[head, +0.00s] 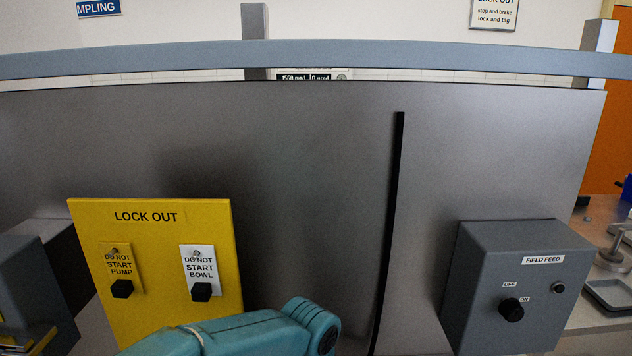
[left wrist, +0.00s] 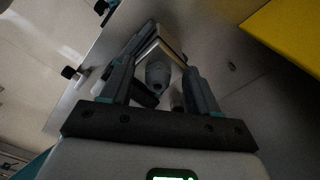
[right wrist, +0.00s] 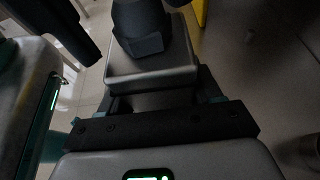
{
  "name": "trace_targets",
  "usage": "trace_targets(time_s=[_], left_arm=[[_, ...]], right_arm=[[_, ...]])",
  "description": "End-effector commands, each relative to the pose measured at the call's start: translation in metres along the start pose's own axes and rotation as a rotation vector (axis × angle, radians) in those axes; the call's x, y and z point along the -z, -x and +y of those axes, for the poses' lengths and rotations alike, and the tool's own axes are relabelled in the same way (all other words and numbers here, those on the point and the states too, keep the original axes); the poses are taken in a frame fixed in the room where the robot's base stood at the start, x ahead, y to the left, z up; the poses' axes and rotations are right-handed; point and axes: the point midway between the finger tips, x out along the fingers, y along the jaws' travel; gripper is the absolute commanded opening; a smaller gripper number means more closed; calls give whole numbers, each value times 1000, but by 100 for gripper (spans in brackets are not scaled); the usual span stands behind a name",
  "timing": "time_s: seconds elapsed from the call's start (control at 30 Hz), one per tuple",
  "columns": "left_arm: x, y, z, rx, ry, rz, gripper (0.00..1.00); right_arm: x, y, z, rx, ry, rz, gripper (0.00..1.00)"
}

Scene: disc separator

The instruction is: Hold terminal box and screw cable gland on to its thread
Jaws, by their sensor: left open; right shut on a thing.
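The terminal box (right wrist: 150,72) is a grey block in the right wrist view. My right gripper (right wrist: 156,88) is shut on it, a finger at each side. The dark grey cable gland (right wrist: 141,42), with a hex part and a rounded body, stands at the box's far face. I cannot tell whether its thread is engaged. In the left wrist view, a rounded grey end of the gland (left wrist: 157,72) shows between the fingers of my left gripper (left wrist: 160,58). That gripper is open, a finger at either side. The head view shows neither gripper nor the box.
A yellow lock-out board (head: 155,235) with two tags and black knobs stands at left in the head view. A grey field feed box (head: 520,280) is at right. A grey panel (head: 300,160) fills the middle. My teal arm link crosses the bottom.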

Motion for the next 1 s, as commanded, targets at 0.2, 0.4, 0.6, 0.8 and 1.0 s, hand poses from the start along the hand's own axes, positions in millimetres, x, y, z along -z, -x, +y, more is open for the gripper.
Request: trace_targets(time_s=[0.2,0.4,0.6,0.8,1.0], left_arm=[[1,38,0,4,0,6,60],[1,83,0,3,0,5,60],[0,112,0,2,-1,1,60],[0,130,0,2,0,2,60],[0,151,1,2,-2,1,60]], right_arm=[[1,-1,0,0,-2,2,9],[1,-1,0,-1,-2,2,9],[1,-1,0,-1,-2,2,9],[1,-1,0,-1,-2,2,9],[1,-1,1,-2,-2,2,9]])
